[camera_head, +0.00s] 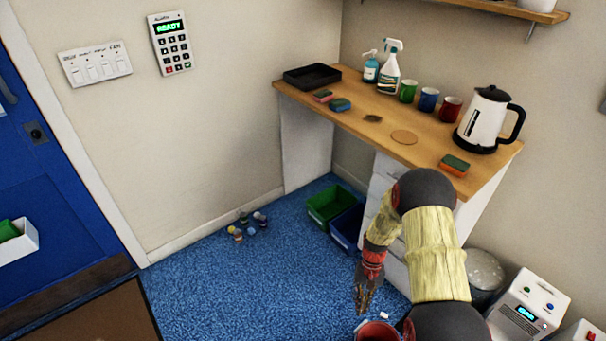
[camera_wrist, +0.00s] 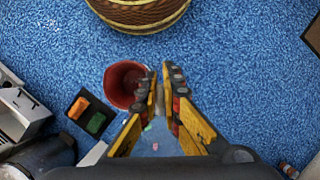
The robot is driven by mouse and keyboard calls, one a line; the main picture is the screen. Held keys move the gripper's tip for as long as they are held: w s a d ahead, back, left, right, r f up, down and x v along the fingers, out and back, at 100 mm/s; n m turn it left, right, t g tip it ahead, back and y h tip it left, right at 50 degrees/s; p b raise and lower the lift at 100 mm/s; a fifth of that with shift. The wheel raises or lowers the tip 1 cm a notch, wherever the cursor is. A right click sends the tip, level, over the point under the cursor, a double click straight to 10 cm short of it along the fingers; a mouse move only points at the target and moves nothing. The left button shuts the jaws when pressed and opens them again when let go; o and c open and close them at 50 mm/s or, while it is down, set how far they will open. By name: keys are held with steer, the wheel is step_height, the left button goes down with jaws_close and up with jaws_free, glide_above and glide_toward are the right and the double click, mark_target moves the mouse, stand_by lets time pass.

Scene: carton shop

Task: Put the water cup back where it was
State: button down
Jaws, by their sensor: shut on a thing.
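My gripper (camera_wrist: 164,82) points down over the blue floor in the wrist view, its fingers close together on a pale, see-through thing (camera_wrist: 155,140). I take this for the water cup, but its outline is hard to make out. In the head view my gripper (camera_head: 363,306) hangs low in front of the desk, and what it holds cannot be made out there. A round cork coaster (camera_head: 404,137) lies bare on the wooden desk (camera_head: 440,150). Green (camera_head: 407,91), blue (camera_head: 428,99) and red (camera_head: 451,109) mugs stand at the desk's back.
A red bin (camera_wrist: 121,84) stands open on the floor beside my gripper. A kettle (camera_head: 484,120), a sponge (camera_head: 454,165) and spray bottles (camera_head: 389,72) are on the desk. Green (camera_head: 328,205) and blue (camera_head: 346,228) crates sit below it. Small items (camera_head: 248,227) lie near the wall.

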steer(key=w+a+r+n+p, duration=0.1)
steer(key=w+r, duration=0.1)
steer(key=r, duration=0.9)
steer(key=w+r+n+p, duration=0.1)
steer(key=w+r+p, duration=0.1)
steer(key=r, duration=0.9)
steer(key=shift+a+r+h+p, duration=0.2)
steer(key=shift+a+h+p, duration=0.1)
steer(key=shift+a+h, duration=0.1)
